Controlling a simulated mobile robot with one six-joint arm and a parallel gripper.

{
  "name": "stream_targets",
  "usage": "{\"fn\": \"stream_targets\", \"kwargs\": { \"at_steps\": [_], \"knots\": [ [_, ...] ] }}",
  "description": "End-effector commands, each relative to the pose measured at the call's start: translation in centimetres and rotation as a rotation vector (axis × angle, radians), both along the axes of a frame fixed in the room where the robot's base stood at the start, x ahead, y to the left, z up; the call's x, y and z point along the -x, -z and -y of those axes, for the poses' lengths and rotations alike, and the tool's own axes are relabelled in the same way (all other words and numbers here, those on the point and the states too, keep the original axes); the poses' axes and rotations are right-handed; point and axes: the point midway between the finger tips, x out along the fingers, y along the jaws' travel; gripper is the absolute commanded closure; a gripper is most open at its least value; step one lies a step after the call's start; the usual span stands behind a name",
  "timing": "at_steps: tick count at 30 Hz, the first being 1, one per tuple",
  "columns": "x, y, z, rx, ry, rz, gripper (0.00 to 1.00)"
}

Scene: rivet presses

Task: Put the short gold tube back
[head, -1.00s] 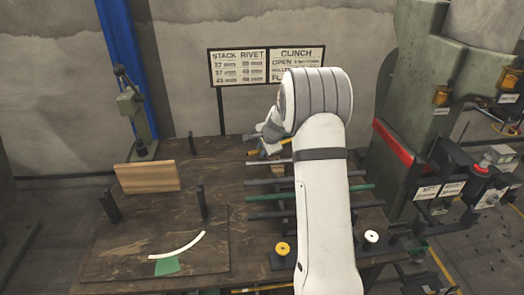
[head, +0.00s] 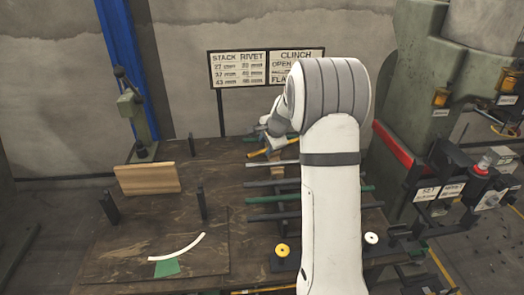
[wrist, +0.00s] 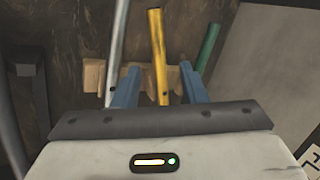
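The short gold tube (head: 262,152) lies near the back of the row of tubes on the bench, slightly askew to the others. My gripper (wrist: 160,76) is above it, with its two blue fingers pointing down at the row. In the wrist view the gold tube (wrist: 158,50) runs between the fingers, and a gap shows on both sides of it, so the fingers look open. The tube's near end is hidden behind the gripper body. In the head view my arm hides the fingertips.
A silver tube (wrist: 116,45) lies close to the left finger and a green tube (wrist: 208,48) beyond the right one. A tan wooden piece (wrist: 94,76) lies behind the fingers. A wooden board (head: 147,178) stands on the left, and a green press is at right.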

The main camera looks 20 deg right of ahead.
Motion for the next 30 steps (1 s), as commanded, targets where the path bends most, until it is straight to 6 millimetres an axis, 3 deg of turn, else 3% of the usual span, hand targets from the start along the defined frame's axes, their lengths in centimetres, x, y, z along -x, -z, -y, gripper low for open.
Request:
{"fn": "stream_targets", "kwargs": {
  "at_steps": [6, 13, 17, 20, 24, 30],
  "knots": [
    [2.2, -3.9, 0.5, 0.0, 0.001, 0.001, 0.62],
    [3.5, -5.7, 0.5, 0.005, -0.009, -0.002, 0.62],
    [5.6, -6.9, -1.2, 0.043, -0.092, -0.013, 0.62],
    [8.8, -8.1, -3.4, 0.104, -0.223, -0.031, 0.62],
    [14.9, -9.5, -6.7, 0.21, -0.449, -0.062, 0.62],
    [24.0, -10.0, -10.0, 0.357, -0.773, -0.109, 0.62]
  ]
}}
